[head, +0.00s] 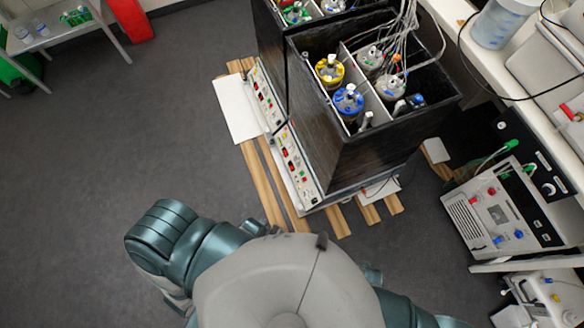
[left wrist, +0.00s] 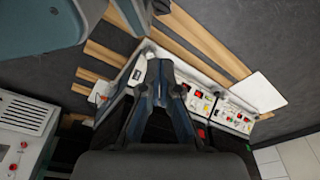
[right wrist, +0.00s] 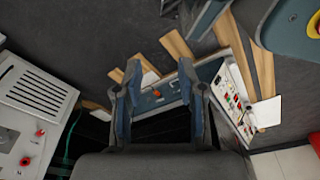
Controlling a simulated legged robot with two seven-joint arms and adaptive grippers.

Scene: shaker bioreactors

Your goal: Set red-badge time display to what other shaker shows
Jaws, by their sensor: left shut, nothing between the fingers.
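Two dark shaker bioreactors stand side by side in the head view, the nearer one (head: 375,150) and the farther one (head: 272,45). The nearer control panel (head: 297,170) and farther control panel (head: 264,98) carry small red displays, buttons and knobs. Digits are too small to read, and I cannot tell which has the red badge. Both panels also show in the left wrist view, right of my left gripper (left wrist: 161,65), which is shut and empty. My right gripper (right wrist: 160,68) is open and empty, with panels to its right. Neither gripper's fingers show in the head view.
Wooden slats (head: 262,185) lie under the shakers, with a white sheet (head: 237,110) beside them. Bottles with coloured caps, tubes and cables fill the shaker tops. A white instrument (head: 490,218) stands at the right. The grey floor (head: 120,140) at left is clear.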

